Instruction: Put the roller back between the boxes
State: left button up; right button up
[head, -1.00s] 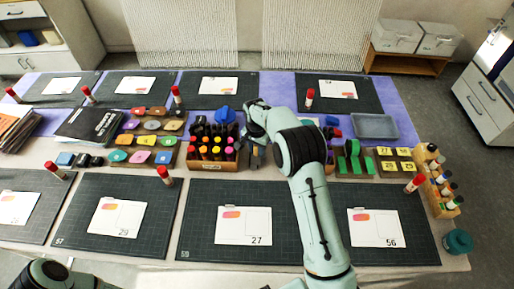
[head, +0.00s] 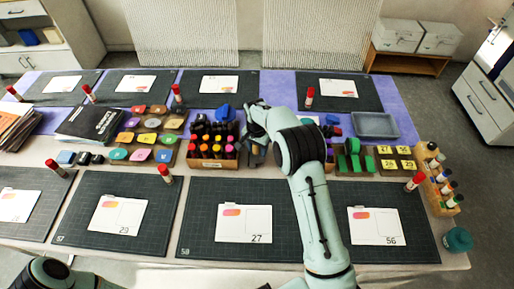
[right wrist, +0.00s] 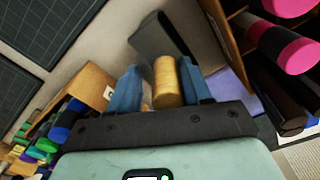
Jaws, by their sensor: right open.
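The roller has a pale wooden cylindrical handle (right wrist: 165,82) and a dark grey part (right wrist: 160,38) beyond it in the right wrist view. My right gripper (right wrist: 160,88) is open, with one blue finger on each side of the handle; I cannot tell whether they touch it. In the head view the right gripper (head: 256,152) is low, just right of the wooden marker box (head: 211,164), and the roller is mostly hidden there. The other wooden box (right wrist: 92,82) is on the left in the wrist view, the marker box wall (right wrist: 232,40) on the right. My left gripper is out of view.
Ink pads (head: 140,155) sit left of the marker box. Green items (head: 350,162) and yellow number blocks (head: 396,164) are to the right. Dark mats with cards (head: 244,224) fill the front, and red-capped glue sticks (head: 165,172) stand around the table.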

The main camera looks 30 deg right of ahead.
notch_tip(320, 180, up, 12)
jog(key=shift+a+p, duration=0.1)
jog(key=shift+p, duration=0.4)
jog(key=shift+r, duration=0.4)
jog(key=shift+s, duration=0.1)
